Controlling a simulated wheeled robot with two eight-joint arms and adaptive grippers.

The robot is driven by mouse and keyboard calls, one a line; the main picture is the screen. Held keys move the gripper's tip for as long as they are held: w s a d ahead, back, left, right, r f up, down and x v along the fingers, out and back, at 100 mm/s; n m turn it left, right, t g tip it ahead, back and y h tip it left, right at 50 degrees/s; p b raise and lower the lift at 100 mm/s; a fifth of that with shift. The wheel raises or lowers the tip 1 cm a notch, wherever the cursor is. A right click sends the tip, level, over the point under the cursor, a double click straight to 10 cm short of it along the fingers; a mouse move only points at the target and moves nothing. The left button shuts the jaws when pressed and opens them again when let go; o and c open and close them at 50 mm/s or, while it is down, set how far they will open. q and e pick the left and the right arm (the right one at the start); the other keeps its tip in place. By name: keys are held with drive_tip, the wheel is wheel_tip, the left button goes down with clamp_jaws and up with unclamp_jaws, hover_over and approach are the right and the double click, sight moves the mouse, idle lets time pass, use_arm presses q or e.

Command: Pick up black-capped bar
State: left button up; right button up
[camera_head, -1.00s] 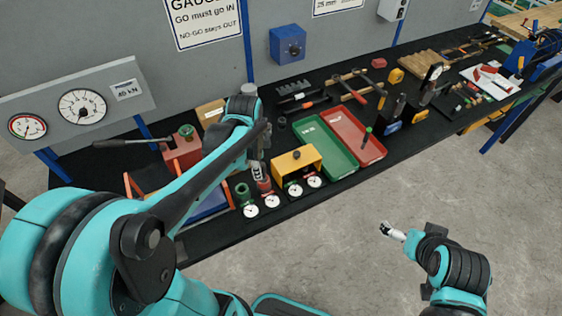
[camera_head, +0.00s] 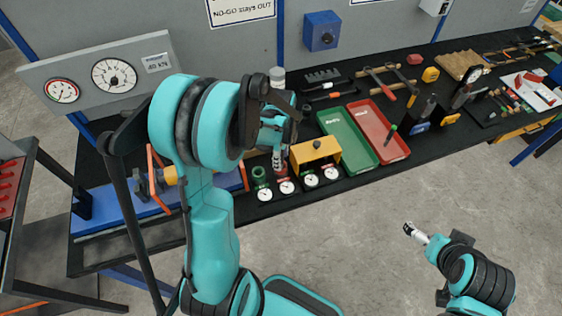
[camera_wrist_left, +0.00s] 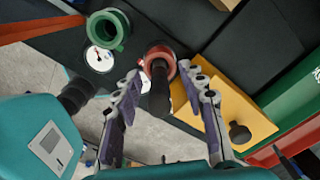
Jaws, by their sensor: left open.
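A bar with a black upper end (camera_wrist_left: 159,92) points up toward the camera from a red ring (camera_wrist_left: 158,58) in the left wrist view; how far it sits in the ring is hidden. My left gripper (camera_wrist_left: 162,92) is open, with one finger on each side of the black end and gaps visible. In the head view my left gripper (camera_head: 278,158) is small, above the red ring (camera_head: 281,172), and the bar is hard to make out there. My right gripper (camera_head: 410,230) is over the floor, away from the bench; its finger state is unclear.
A green ring (camera_head: 259,173) and several dial gauges are close by. A yellow block (camera_head: 316,158) with a black knob stands just right of the red ring. Beyond it are a green tray (camera_head: 349,143) and a red tray (camera_head: 379,133). Tools crowd the bench's right.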

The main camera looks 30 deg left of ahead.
use_arm(q)
clamp_jaws()
idle(0.3)
